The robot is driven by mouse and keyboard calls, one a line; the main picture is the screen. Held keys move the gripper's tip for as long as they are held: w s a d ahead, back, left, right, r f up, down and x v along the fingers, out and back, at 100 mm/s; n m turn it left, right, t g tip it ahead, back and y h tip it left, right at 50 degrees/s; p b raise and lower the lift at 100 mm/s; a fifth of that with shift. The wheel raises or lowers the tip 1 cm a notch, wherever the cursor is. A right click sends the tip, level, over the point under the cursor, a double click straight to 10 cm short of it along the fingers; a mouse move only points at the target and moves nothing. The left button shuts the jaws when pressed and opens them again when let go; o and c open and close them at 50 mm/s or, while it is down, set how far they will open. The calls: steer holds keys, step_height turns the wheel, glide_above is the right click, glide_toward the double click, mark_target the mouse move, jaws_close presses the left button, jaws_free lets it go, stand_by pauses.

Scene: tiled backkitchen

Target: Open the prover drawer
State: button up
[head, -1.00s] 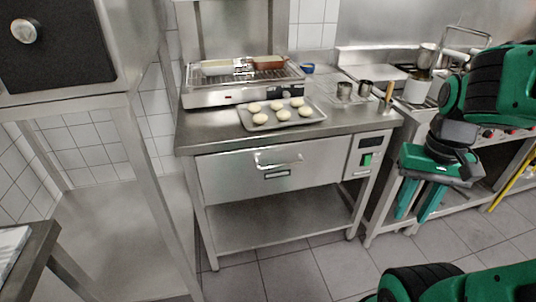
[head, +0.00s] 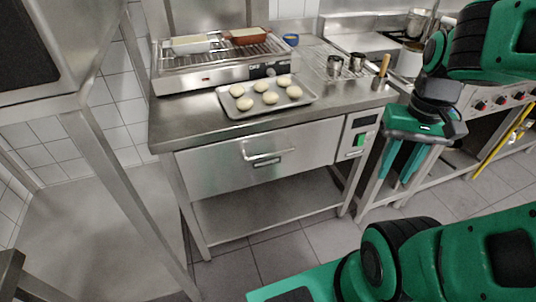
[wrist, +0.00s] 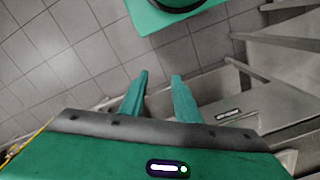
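The prover drawer (head: 215,167) is a steel front under the worktop, with a bar handle (head: 268,156) and a small label below it. It looks closed. Its front also shows at an angle in the wrist view (wrist: 250,97), on the right. My gripper (head: 396,178) hangs to the right of the drawer, beside the control panel end of the table. It is apart from the handle. Its two teal fingers are spread with nothing between them, as the wrist view also shows (wrist: 158,78).
A tray (head: 236,112) of dough balls and a grill (head: 215,72) stand on the worktop. A steel frame (head: 110,170) stands at left. Floor (head: 290,262) in front is partly clear.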

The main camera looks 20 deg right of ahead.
steer(key=w+a+f+n+g+y, duration=0.1)
steer(key=w+f+n+y, duration=0.1)
steer(key=w+f, duration=0.5)
steer(key=m+t+y, duration=0.2)
steer(key=t+y, duration=0.5)
steer(key=y, duration=0.7)
glide_toward(269, 154)
steer(key=x, duration=1)
steer(key=shift+w+d+f, duration=0.1)
steer(key=shift+w+f, duration=0.15)
steer(key=shift+f, duration=0.1)
steer(key=shift+c, duration=0.6)
jaws_close()
